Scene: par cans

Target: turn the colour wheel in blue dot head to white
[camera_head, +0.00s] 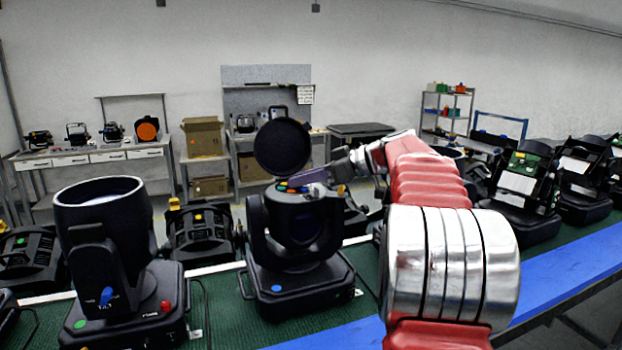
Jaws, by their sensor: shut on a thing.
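The blue dot head (298,255) stands upright on the green bench top, with a blue dot (276,288) on the front of its base. Its round black lid (283,147) stands open above it. Part of the colour wheel (283,187) shows at the top opening, with small green, orange and yellow patches. My gripper (303,184) reaches in from the right and is shut on the wheel's edge. The fingertips and most of the wheel are hidden or too small to read, so I cannot tell which colour sits in the light path.
A green dot head (100,225) with an open round top stands to the left. Several opened heads with green boards (527,165) stand to the right. A blue strip (560,275) runs along the bench's front edge. Workbenches and cardboard boxes (203,137) are behind.

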